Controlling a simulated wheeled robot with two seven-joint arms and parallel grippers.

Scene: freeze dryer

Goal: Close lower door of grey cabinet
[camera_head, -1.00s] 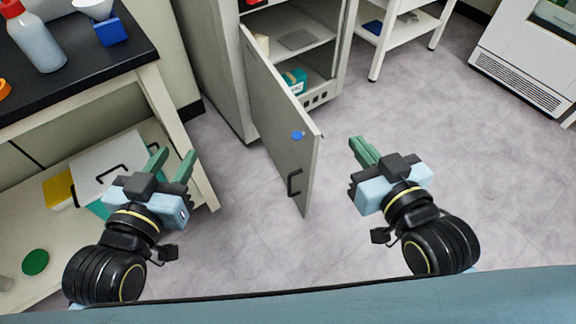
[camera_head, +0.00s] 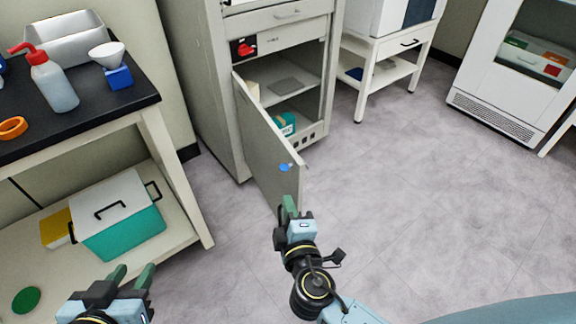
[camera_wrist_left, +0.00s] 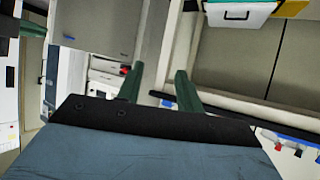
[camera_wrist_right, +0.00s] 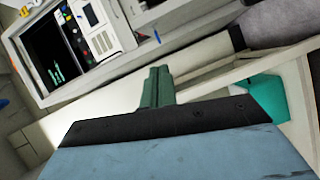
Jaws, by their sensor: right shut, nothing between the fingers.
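The grey cabinet (camera_head: 212,95) stands at the upper middle of the head view. My right gripper (camera_head: 289,205) is shut and empty. My left gripper (camera_head: 131,275) is open and empty at the lower left, away from the door.
The black-topped bench (camera_head: 125,108) stands at the left. A white-lidded teal box (camera_head: 130,232) sits on its lower shelf. Inside the cabinet are shelves and a teal box (camera_head: 284,122). A white stand (camera_head: 372,55) is right of the cabinet. The floor (camera_head: 420,190) at right is clear.

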